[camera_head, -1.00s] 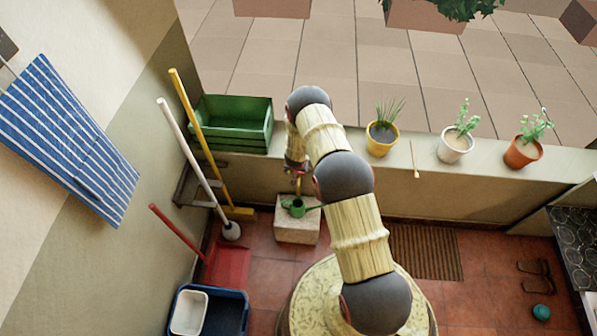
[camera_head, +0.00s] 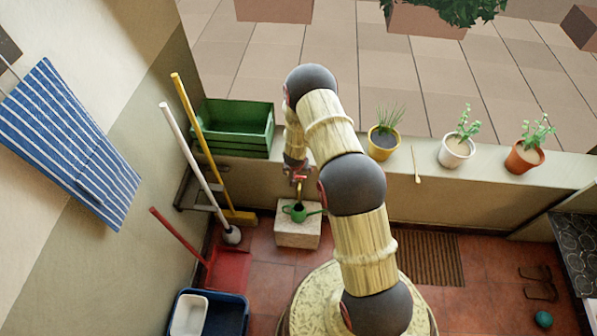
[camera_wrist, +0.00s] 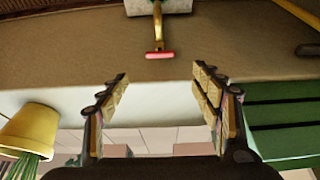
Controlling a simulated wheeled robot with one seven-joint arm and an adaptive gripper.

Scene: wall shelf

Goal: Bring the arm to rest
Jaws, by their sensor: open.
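My gripper (camera_wrist: 160,92) is open, with nothing between its fingers in the wrist view. Past its fingertips, and apart from them, is a brass tap (camera_wrist: 158,28) with a red handle (camera_wrist: 160,55). In the head view my arm bends over and hangs down near the wall ledge. The tap (camera_head: 299,186) shows just below the arm's end there. My fingers are too small and covered to make out in that view. A green watering can (camera_head: 299,212) stands on a pale stone block (camera_head: 297,235) under the tap.
A green crate (camera_head: 232,127) and several potted plants, including a yellow pot (camera_head: 383,143), stand on the ledge (camera_head: 480,180). A blue tub (camera_head: 222,313) stands on the floor.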

